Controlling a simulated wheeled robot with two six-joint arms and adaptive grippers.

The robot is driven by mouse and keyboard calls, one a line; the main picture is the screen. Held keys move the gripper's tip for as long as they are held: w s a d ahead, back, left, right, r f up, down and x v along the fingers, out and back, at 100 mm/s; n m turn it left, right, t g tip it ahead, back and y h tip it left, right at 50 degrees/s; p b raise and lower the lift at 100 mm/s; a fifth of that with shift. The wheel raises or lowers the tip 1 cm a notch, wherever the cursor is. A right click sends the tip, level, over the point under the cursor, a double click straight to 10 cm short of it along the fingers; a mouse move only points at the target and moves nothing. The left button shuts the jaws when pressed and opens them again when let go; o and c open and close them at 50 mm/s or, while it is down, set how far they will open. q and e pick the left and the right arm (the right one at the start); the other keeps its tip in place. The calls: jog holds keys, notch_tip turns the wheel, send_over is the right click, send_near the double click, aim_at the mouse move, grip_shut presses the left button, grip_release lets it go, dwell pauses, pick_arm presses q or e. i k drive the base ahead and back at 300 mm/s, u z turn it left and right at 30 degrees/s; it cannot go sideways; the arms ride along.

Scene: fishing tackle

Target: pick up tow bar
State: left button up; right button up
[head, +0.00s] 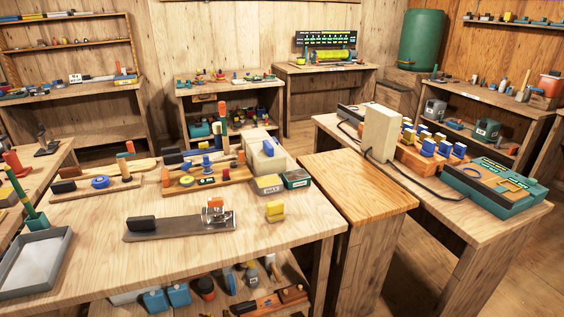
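I cannot tell for sure which thing is the tow bar. A long flat dark grey bar (170,228) lies on the near wooden table, with a black block (141,223) at its left end and a shiny metal fitting (217,214) at its right end. A small yellow block (275,211) stands apart to its right. Behind the bar are wooden boards with tools, one with a blue ring (100,182). Neither of my grippers shows in the head view.
The near table (290,235) has bare wood at its front and right. A grey tray (36,262) sits at its left corner. Small tins (296,179) and a pale box (264,155) stand behind. A teal device (492,186) lies on the right table.

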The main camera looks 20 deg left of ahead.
aim_at(143, 228)
jog(key=u, duration=0.8)
jog(key=k, duration=0.25)
jog(key=u, duration=0.45)
jog(key=i, duration=0.35)
jog(key=k, duration=0.65)
jog(key=z, duration=0.4)
jog(key=i, duration=1.2)
jog(key=z, duration=0.25)
